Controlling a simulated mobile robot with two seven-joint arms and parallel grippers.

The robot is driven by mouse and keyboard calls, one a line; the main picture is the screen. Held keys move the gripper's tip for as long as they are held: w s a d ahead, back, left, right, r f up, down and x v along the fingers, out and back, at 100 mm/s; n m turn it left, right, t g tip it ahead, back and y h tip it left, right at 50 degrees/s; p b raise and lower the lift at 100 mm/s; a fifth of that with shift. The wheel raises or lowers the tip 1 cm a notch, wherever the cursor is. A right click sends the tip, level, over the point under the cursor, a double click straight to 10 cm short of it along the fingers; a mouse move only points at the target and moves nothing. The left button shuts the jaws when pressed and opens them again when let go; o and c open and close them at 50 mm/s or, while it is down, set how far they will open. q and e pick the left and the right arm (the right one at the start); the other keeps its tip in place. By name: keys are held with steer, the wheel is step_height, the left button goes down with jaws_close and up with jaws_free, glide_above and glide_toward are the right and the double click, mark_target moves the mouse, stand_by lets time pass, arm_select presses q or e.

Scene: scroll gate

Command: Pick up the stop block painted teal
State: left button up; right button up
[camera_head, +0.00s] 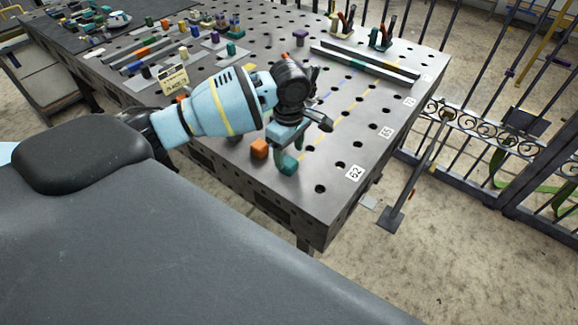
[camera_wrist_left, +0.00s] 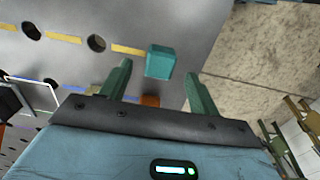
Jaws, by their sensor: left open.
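The teal stop block (camera_head: 288,167) stands on the perforated steel table near its front edge, just below my left gripper (camera_head: 287,148) in the head view. In the left wrist view the teal block (camera_wrist_left: 160,61) lies between and just beyond the two green fingertips of my left gripper (camera_wrist_left: 158,70). The fingers are apart, with nothing held between them. An orange block (camera_head: 260,148) sits just left of the teal one; a bit of it shows behind the gripper base in the wrist view (camera_wrist_left: 150,101). My right gripper is not in view.
The steel table (camera_head: 325,205) has holes, yellow lines and number labels. Long grey rails (camera_head: 365,62) lie toward the back right. The table's front right corner is clear.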

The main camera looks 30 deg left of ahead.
mark_target(288, 161)
arm_select(q)
step_height(288, 161, down, 4)
steer(key=shift+a+f, duration=0.1)
steer(key=shift+f, duration=0.15)
steer(key=shift+r, duration=0.1)
steer(key=c, duration=1.2)
